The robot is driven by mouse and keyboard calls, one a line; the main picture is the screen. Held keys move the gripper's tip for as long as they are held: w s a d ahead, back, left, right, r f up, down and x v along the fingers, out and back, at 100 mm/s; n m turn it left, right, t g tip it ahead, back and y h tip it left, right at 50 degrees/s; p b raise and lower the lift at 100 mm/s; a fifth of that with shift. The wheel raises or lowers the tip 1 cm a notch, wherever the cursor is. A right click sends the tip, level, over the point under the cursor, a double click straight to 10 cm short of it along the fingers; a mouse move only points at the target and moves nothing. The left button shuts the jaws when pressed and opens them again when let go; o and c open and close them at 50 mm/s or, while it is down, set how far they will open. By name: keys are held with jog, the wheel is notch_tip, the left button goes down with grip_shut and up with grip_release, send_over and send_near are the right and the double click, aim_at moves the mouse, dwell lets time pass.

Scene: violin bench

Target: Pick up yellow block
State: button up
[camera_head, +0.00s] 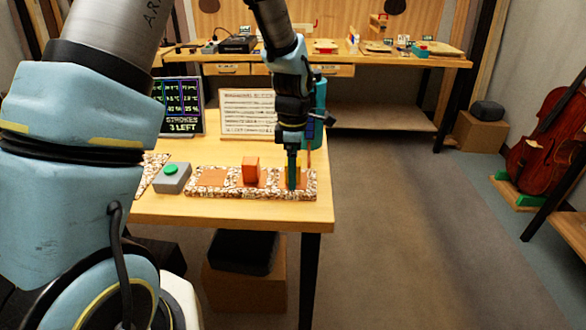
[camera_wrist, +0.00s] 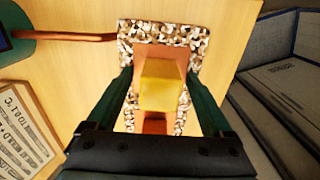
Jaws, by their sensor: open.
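The yellow block (camera_wrist: 161,84) stands on an orange square pad on a speckled tray (camera_wrist: 134,35). In the wrist view my gripper (camera_wrist: 160,80) is open, with one green finger on each side of the block. In the head view my gripper (camera_head: 293,178) points down at the right end of the speckled tray (camera_head: 229,194) and hides most of the yellow block (camera_head: 302,171).
An orange block (camera_head: 250,169) stands left of my gripper on the same tray, and an empty orange pad (camera_head: 212,177) lies further left. A grey box with a green button (camera_head: 171,170) is beside the tray. A screen (camera_head: 181,106) and a printed board (camera_head: 248,113) stand behind.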

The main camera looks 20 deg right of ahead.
grip_shut()
dwell(0.6)
